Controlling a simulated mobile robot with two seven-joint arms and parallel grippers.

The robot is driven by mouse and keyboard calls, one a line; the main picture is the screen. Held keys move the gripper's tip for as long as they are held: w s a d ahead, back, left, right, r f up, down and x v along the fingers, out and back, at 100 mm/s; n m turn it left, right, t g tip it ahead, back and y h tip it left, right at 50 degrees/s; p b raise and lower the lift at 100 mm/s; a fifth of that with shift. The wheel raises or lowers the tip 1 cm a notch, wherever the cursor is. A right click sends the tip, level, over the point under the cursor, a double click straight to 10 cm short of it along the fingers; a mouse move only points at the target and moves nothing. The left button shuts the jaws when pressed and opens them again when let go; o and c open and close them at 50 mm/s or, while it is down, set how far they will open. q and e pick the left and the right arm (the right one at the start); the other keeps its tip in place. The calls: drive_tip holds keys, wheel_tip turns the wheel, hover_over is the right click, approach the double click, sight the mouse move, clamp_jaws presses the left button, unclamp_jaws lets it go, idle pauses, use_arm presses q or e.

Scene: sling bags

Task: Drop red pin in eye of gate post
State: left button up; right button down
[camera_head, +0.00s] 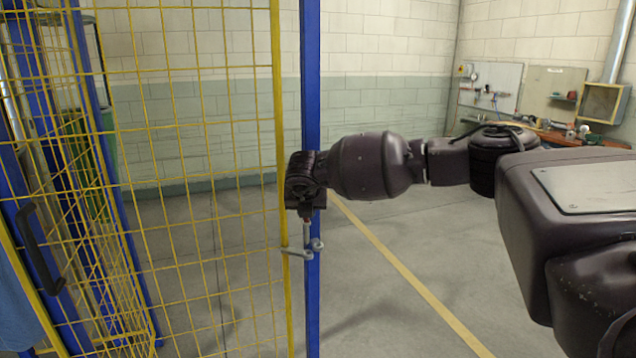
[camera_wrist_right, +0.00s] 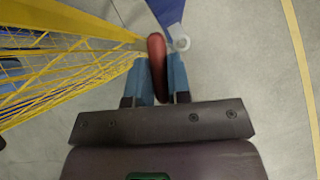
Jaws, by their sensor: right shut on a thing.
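My right gripper (camera_head: 305,208) points down beside the blue gate post (camera_head: 312,110). In the right wrist view its blue fingers (camera_wrist_right: 161,82) are shut on the red pin (camera_wrist_right: 157,62), gripping its red handle. In the head view the pin's grey shaft (camera_head: 306,234) hangs upright below the fingers. A grey metal eye (camera_head: 317,245) sticks out from the post close to the shaft's lower end; it also shows in the wrist view (camera_wrist_right: 183,44), right of the handle. I cannot tell whether the shaft tip is inside the eye. My left gripper is out of view.
The yellow mesh gate (camera_head: 281,150) stands just left of the post, with a grey latch piece (camera_head: 294,252) at its edge. A workbench (camera_head: 560,137) stands far back right. The floor right of the post is open.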

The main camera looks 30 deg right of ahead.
drive_tip(key=d+r+m+h, duration=0.1)
drive_tip(key=d+r+m, duration=0.1)
drive_tip(key=d+r, duration=0.2)
drive_tip(key=shift+w+r+g, duration=0.35)
drive_tip(key=shift+w+g, duration=0.05)
drive_tip(key=shift+w, duration=0.05)
drive_tip(key=shift+f+b, duration=1.95)
drive_tip(key=shift+f, duration=0.9)
